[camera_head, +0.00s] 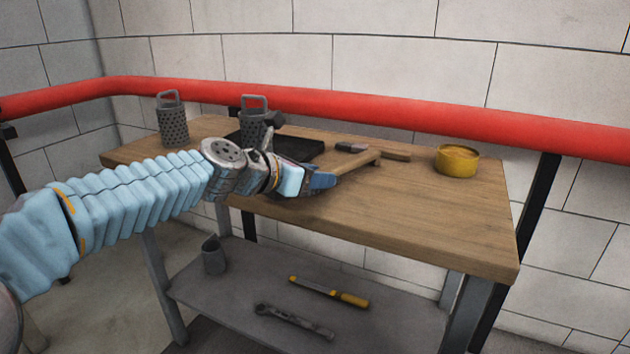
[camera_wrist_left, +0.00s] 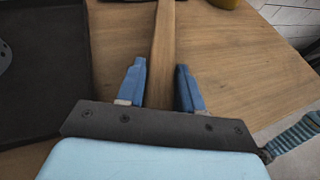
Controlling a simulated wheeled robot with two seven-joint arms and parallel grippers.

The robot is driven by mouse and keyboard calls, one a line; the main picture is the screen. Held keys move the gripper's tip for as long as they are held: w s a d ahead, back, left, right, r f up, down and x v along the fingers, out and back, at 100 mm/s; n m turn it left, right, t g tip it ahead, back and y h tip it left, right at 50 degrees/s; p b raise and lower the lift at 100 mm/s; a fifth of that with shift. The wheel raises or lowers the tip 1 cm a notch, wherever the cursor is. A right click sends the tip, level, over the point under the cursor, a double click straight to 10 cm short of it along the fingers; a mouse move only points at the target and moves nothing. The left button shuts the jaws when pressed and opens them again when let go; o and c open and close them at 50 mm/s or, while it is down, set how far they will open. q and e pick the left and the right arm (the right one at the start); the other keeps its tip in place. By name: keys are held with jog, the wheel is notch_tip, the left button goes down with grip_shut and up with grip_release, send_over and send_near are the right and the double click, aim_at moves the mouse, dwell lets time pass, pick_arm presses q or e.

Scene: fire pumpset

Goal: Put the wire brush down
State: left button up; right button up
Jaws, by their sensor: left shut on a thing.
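My left gripper (camera_head: 318,181) is low over the middle of the wooden tabletop. It is shut on a long wooden piece, which I take to be the wire brush (camera_head: 352,169). The wood runs from the fingers toward the back right. In the left wrist view the wooden piece (camera_wrist_left: 163,40) lies between the two blue fingertips (camera_wrist_left: 160,78) and runs away past the top edge. Its bristles do not show. I cannot tell whether it touches the workbench top (camera_head: 440,215). My right gripper is not in view.
A black tray (camera_head: 304,148) and a perforated grey holder (camera_head: 252,130) stand near the gripper, another holder (camera_head: 172,122) further left. A tool with a dark head (camera_head: 350,147) lies behind the held wood. A yellow tin (camera_head: 457,161) stands right. The front right tabletop is clear.

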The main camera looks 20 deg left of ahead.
pick_arm(q)
jog(key=o, duration=1.1)
jog(key=shift+f, duration=0.1)
jog(key=shift+s, duration=0.1)
jog(key=p+v, duration=0.1)
jog(key=v, duration=1.1)
